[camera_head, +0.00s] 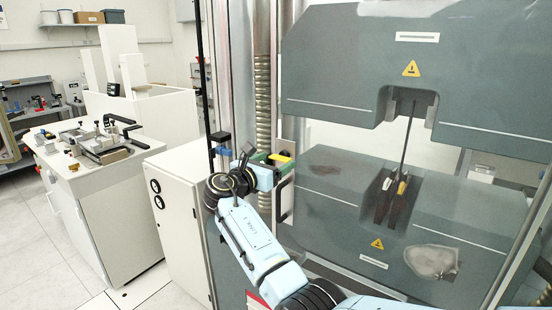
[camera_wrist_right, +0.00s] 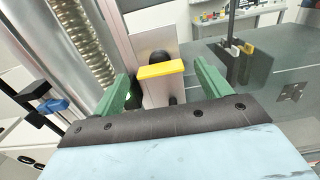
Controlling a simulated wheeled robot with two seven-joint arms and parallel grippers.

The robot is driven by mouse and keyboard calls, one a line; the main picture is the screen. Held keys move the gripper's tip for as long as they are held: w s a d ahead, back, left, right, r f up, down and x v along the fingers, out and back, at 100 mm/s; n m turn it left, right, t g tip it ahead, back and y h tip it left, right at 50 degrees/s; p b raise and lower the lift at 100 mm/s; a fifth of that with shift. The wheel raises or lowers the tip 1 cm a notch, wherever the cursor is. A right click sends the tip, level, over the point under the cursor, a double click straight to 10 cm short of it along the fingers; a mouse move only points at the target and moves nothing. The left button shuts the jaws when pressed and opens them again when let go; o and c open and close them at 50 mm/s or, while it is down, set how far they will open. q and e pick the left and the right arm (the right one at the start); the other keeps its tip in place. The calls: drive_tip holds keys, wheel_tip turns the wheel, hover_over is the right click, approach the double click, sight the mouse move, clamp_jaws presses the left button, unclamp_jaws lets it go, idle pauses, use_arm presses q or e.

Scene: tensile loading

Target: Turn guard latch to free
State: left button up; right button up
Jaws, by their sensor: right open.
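The guard latch has a yellow handle (camera_wrist_right: 160,69), lying level across a grey metal plate with a dark round knob behind it. My right gripper (camera_head: 270,161) is at the latch. In the right wrist view the gripper (camera_wrist_right: 166,78) has its two green fingers apart, one on each side of the yellow handle, with gaps on both sides. Whether the handle lies fully at fingertip depth I cannot tell. My left gripper is not in view.
The grey testing machine (camera_head: 340,230) fills the right, with a black vertical handle (camera_head: 284,200) just below the latch. A ribbed column (camera_head: 262,100) and a black rod with a blue clamp (camera_head: 220,137) stand close. A white cabinet (camera_head: 175,205) is at left.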

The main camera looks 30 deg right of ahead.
drive_tip(key=shift+w+d, duration=0.25)
drive_tip(key=shift+d, duration=0.45)
drive_tip(key=c, duration=1)
